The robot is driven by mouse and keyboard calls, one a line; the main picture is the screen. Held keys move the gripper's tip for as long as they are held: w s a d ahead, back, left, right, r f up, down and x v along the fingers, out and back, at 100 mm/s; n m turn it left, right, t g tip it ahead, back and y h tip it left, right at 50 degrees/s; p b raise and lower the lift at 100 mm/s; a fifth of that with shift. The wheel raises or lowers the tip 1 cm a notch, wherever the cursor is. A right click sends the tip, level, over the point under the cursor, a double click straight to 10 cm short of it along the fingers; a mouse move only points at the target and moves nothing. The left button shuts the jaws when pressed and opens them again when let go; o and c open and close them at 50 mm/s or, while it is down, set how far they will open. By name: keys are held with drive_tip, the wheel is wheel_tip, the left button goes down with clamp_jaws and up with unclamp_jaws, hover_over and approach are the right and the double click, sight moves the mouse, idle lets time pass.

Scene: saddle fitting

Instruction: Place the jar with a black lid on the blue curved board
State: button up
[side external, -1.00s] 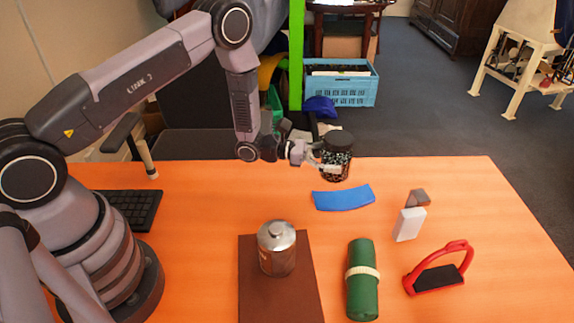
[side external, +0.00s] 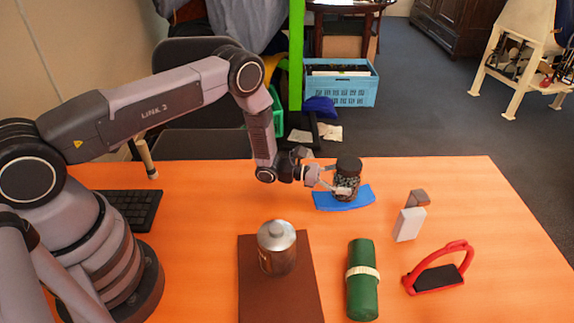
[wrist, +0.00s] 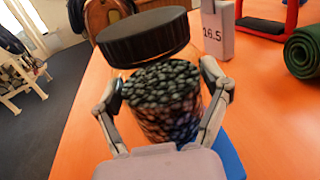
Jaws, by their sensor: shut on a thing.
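The jar (side external: 347,178) is clear with dark beads inside and a black lid. My gripper (side external: 342,190) is shut on its sides; the wrist view shows both fingers (wrist: 163,105) around the jar (wrist: 165,92). The jar is upright over the blue curved board (side external: 325,201), which lies on the orange table. Whether the jar's base touches the board cannot be told. In the wrist view, part of the blue board (wrist: 229,158) shows below and right of the jar, the rest hidden.
A green roll (side external: 362,285), a red stirrup (side external: 440,270), a white block (side external: 409,224) and a small brown block (side external: 419,197) are to the right. A keyboard (side external: 133,208) lies left. The table's back edge is behind the board.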

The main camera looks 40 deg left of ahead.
drive_tip(key=o, duration=1.2)
drive_tip(key=shift+f, duration=0.1)
